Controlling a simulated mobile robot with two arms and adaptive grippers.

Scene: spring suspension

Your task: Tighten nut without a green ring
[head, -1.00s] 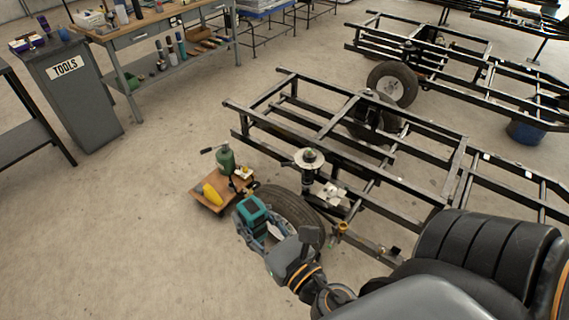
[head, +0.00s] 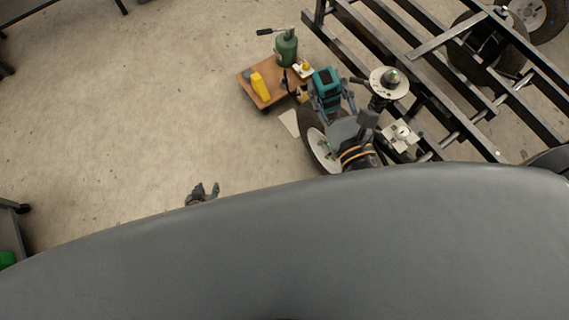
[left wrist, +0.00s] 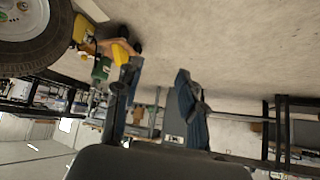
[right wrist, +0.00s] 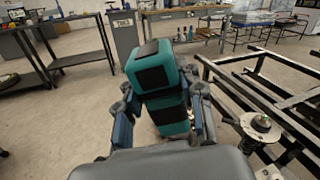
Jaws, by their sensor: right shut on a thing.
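My right gripper (head: 330,98) is shut on a teal and black power tool (head: 325,80), which fills the middle of the right wrist view (right wrist: 160,85). The tool is near the wheel (head: 312,148) and left of the round strut mount (head: 390,82). A small green spot shows at the mount's top centre, also in the right wrist view (right wrist: 262,122). Small nuts on the wheel hub are too small to tell by ring. My left gripper (head: 203,190) is open and empty above bare floor; its fingers are apart in the left wrist view (left wrist: 158,100).
A wooden dolly (head: 262,88) with a green bottle jack (head: 286,48) and a yellow item (head: 261,86) stands left of the black frame (head: 420,95). A pale wedge (head: 289,122) lies by the wheel.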

